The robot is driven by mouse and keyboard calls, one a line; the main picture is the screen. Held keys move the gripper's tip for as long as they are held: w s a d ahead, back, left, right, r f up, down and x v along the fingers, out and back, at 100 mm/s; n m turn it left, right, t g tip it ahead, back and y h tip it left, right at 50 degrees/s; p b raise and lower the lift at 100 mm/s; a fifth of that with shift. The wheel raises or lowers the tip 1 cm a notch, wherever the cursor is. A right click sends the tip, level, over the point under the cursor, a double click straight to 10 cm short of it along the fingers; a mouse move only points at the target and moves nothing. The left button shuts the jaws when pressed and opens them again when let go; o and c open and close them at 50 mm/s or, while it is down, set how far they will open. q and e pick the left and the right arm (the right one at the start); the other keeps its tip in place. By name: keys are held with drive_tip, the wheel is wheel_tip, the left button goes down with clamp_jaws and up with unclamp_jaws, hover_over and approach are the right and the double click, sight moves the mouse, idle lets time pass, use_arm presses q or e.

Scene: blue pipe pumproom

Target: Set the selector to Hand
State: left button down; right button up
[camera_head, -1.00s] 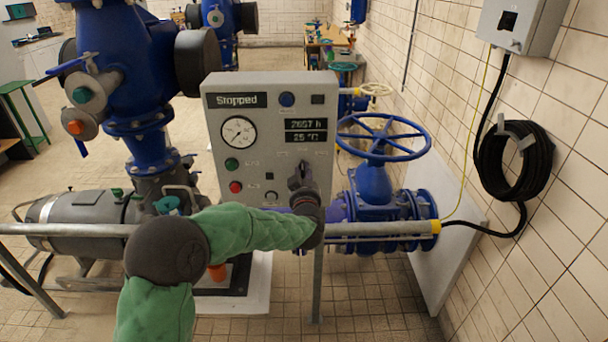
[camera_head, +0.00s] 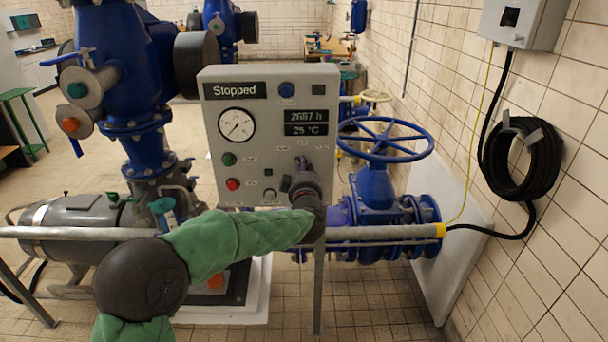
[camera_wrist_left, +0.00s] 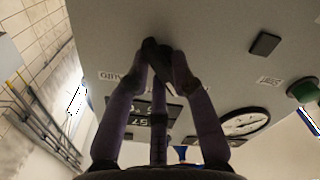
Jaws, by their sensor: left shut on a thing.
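The grey control panel (camera_head: 270,130) stands behind the rail, its display reading "Stopped". The black selector knob (camera_wrist_left: 157,58) is on the panel face. In the left wrist view it looks slanted, and an upside-down label that seems to read "Auto" (camera_wrist_left: 121,76) lies to its left. I cannot make out a "Hand" label. My left gripper (camera_wrist_left: 160,68) has its purple fingers on either side of the knob, shut on it. In the head view the gripper (camera_head: 302,168) is at the panel's lower right, and my wrist hides most of the knob. My right gripper is not in view.
A grey horizontal rail (camera_head: 380,230) runs in front of the panel, under my left forearm. Green (camera_head: 229,159) and red (camera_head: 232,184) buttons sit left of the gripper. A blue handwheel valve (camera_head: 384,140) is close on the right.

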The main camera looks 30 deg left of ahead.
use_arm(q)
drive_tip(key=shift+r+n, duration=0.15)
drive_tip(key=shift+n, duration=0.25)
drive_tip(key=c, duration=1.1)
unclamp_jaws()
drive_tip(key=shift+c, duration=0.2)
drive_tip(key=shift+s+d, duration=0.1)
drive_tip(key=v, duration=1.1)
drive_tip(key=shift+s+d, duration=0.15)
drive_tip(key=shift+s, duration=0.2)
